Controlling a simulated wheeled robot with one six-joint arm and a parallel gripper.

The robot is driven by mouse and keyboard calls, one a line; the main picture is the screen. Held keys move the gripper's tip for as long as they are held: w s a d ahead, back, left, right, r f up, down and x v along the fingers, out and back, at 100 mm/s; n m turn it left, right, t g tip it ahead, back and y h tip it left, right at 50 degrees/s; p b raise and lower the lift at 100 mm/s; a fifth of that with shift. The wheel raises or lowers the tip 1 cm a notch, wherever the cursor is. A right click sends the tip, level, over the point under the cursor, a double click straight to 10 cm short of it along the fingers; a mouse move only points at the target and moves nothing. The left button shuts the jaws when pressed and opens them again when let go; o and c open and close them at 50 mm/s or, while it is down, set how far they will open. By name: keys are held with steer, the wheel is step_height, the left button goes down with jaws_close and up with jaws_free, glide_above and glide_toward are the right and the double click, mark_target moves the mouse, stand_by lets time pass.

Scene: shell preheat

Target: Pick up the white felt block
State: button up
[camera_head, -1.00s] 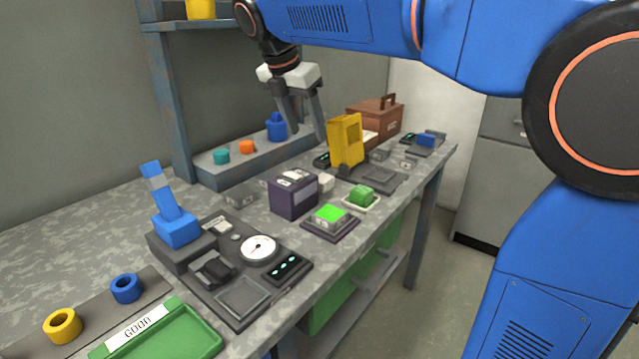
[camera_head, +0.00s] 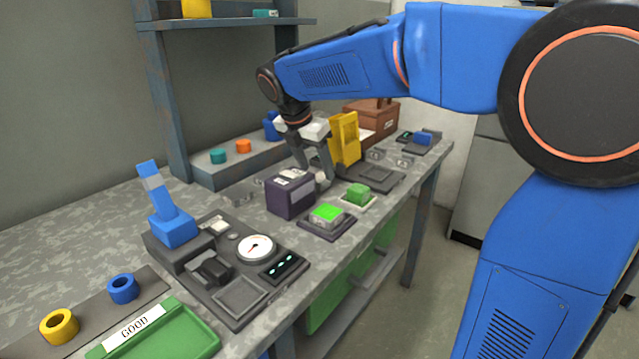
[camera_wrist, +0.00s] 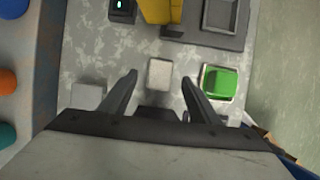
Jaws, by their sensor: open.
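The white felt block (camera_wrist: 159,74) lies on the grey bench top in the wrist view, centred between my two fingertips. In the head view the small pale block (camera_head: 321,178) is partly hidden by my gripper (camera_head: 315,174), beside the dark purple box. My gripper is open, with its fingers pointing down and one on each side of the block in the wrist view (camera_wrist: 160,80). A gap shows between the block and each finger. I cannot tell the exact height of the fingertips over the bench.
The dark purple box (camera_head: 290,196) stands just left of my gripper. A green block (camera_head: 358,192) on a pale pad is to the right. A yellow device (camera_head: 344,138) stands behind. A lit green button unit (camera_head: 327,217) is in front.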

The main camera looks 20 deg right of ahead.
mark_target(318, 177)
steer(key=shift+x, duration=1.95)
steer(key=shift+s+a, duration=0.15)
steer(key=c, duration=1.1)
steer(key=shift+c, duration=0.2)
step_height(318, 177, up, 10)
